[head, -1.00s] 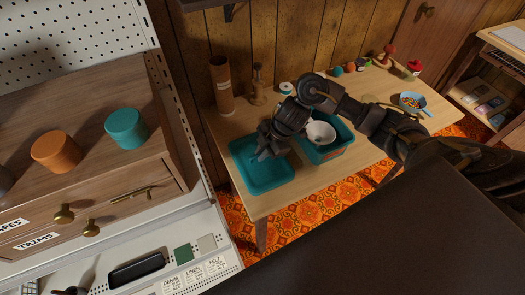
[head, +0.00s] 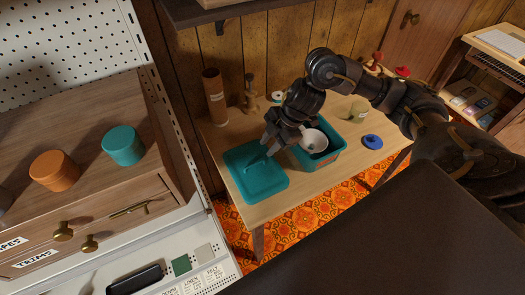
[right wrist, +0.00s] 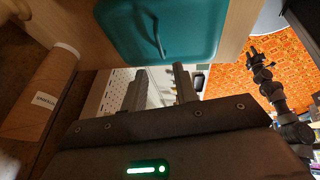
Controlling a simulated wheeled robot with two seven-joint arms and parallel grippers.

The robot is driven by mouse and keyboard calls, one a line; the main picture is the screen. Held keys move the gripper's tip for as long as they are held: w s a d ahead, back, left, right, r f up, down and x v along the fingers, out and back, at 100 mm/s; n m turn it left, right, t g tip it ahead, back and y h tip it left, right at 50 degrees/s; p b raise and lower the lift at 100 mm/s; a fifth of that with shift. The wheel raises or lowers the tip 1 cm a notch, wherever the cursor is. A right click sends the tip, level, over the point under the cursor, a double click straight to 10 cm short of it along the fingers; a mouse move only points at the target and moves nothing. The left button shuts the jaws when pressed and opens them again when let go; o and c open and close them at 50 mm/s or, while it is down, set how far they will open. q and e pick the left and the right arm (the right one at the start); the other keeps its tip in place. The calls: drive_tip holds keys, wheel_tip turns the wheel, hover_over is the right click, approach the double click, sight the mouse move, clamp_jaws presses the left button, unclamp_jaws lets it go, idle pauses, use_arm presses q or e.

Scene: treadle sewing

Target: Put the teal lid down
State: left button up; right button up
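The teal lid (head: 258,182) lies flat on the left end of the wooden table, its bar handle (head: 256,163) facing up. My right gripper (head: 268,147) is just above the lid's far right part, beside the handle. In the right wrist view the lid (right wrist: 195,25) and its handle fill the top, and my right gripper's two fingers (right wrist: 160,86) are apart with nothing between them. A dark jointed arm, apparently mine, shows at the right of that view, with the left gripper (right wrist: 251,54) small at its tip; its fingers are too small to judge.
An open teal bin (head: 325,161) with a white vessel (head: 314,140) inside stands right of the lid. A cardboard tube (head: 215,97) and a wooden stand (head: 250,92) are behind. A blue disc (head: 372,142) lies further right. A drawer cabinet (head: 90,170) stands at left.

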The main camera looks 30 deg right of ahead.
drive_tip(key=shift+v, duration=1.15)
